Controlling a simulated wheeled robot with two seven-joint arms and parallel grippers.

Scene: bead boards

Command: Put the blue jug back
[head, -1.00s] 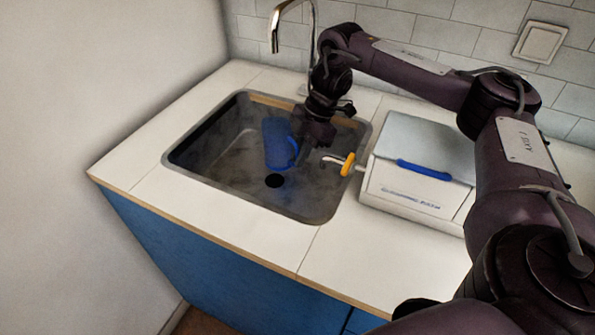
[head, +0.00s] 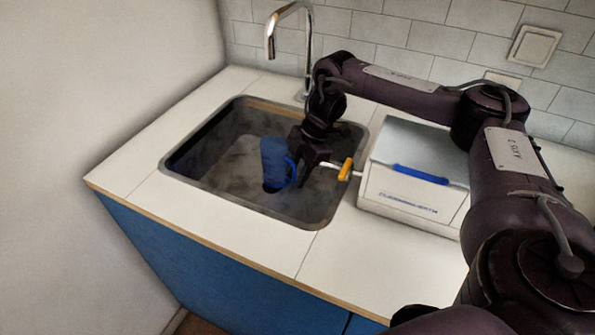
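The blue jug (head: 274,161) is inside the sink (head: 190,181), over the drain area, with its handle on the right side. It looks roughly upright. My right gripper (head: 298,174) reaches down into the sink from the right and is at the jug's handle. It appears shut on the handle, though the dark fingers partly hide the contact. I cannot tell whether the jug's base touches the sink floor. My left gripper is not in view.
A grey-white box (head: 408,190) with a blue handle stands right of the sink; its yellow-handled tap (head: 346,169) points at the sink, close to my gripper. A chrome faucet (head: 309,50) rises behind. The counter (head: 235,222) in front is clear.

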